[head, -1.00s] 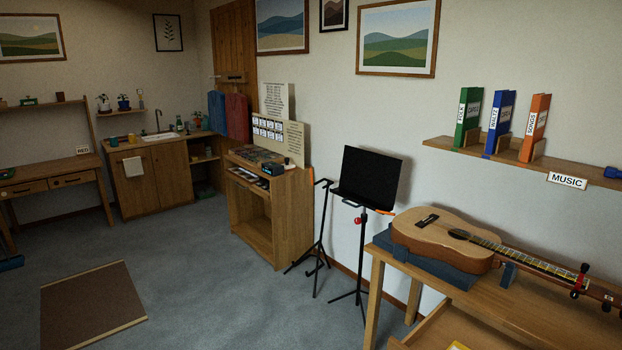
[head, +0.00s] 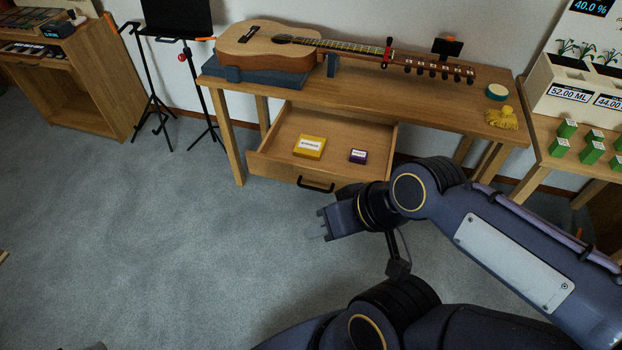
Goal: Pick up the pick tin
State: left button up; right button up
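A small round teal tin with a pale top (head: 497,91) sits at the right end of the wooden table; I cannot read a label on it. The open drawer below the table holds a yellow box (head: 309,147) and a smaller purple box (head: 357,156), both with labels too small to read surely. I cannot tell for certain which of these is the pick tin. My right gripper (head: 317,229) is in front of the drawer, apart from it, pointing left; its finger gap is unclear. My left gripper is not clearly in view.
A guitar (head: 262,46) lies across the table (head: 420,94) on a blue support. A yellow cloth-like item (head: 502,119) is beside the teal tin. A music stand (head: 178,20) is at left. A planter shelf with green boxes (head: 560,148) stands right. The left floor is clear.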

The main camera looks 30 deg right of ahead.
aim_at(356, 156)
jog(key=z, duration=1.55)
jog(key=u, duration=0.45)
jog(key=i+l+u, duration=0.1)
jog(key=u, duration=0.3)
jog(key=l+u, duration=0.15)
jog(key=u, duration=0.3)
jog(key=l+u, duration=0.1)
jog(key=u, duration=0.3)
jog(key=l+u, duration=0.3)
jog(key=l, duration=0.2)
jog(key=l+u, duration=0.35)
jog(key=l, duration=0.15)
jog(key=k+l+u, duration=0.3)
jog(key=l, duration=0.15)
jog(key=k+l, duration=0.1)
jog(key=l, duration=0.65)
jog(key=k+l+u, duration=0.1)
jog(key=l, duration=0.3)
